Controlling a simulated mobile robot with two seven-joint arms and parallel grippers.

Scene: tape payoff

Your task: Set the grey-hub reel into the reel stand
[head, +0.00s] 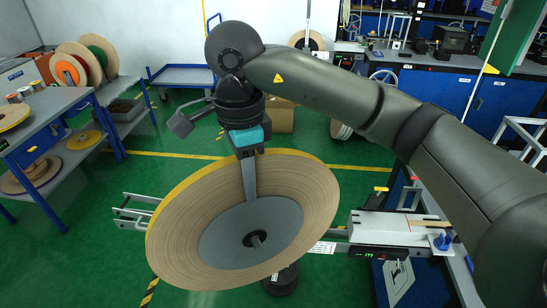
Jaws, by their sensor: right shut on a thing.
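The grey-hub reel (255,232), a large roll of tan tape with a yellow rim and a round grey hub with a dark centre hole, hangs tilted at the lower middle of the head view. My right gripper (250,180) reaches down from above and is shut on the reel; a grey finger lies over its face above the hub centre. A metal frame with rails (137,213), apparently the reel stand, shows left of the reel and continues behind it to the right. The reel hides its middle, so I cannot tell whether they touch. My left gripper is out of view.
A white block unit (390,228) with a small display stands right of the reel. Shelves with several reels (85,140) are at the left. A blue cart (182,76) and blue cabinets (440,88) stand behind. Green floor lies open between.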

